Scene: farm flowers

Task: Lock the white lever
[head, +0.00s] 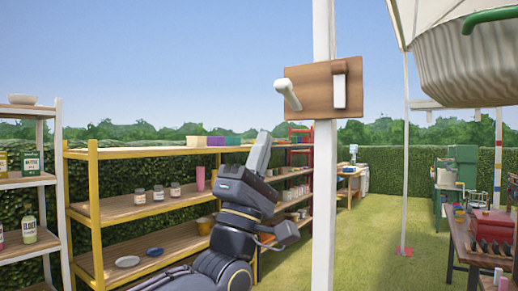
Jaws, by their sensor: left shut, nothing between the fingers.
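The white lever (287,93) is mounted on a brown wooden board (312,82). The board is fixed to a white post (323,190). On the board's right side is a brown latch block with a white strip (340,92) hanging down. My left gripper (262,140) is shut and empty, pointing up. It appears below and left of the board in the picture, apart from the lever. My right gripper is not in view.
A yellow shelf unit (93,210) with jars and dishes stands behind my left arm. A white-framed shelf (60,190) is at far left. A ribbed metal tub (465,62) hangs at upper right.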

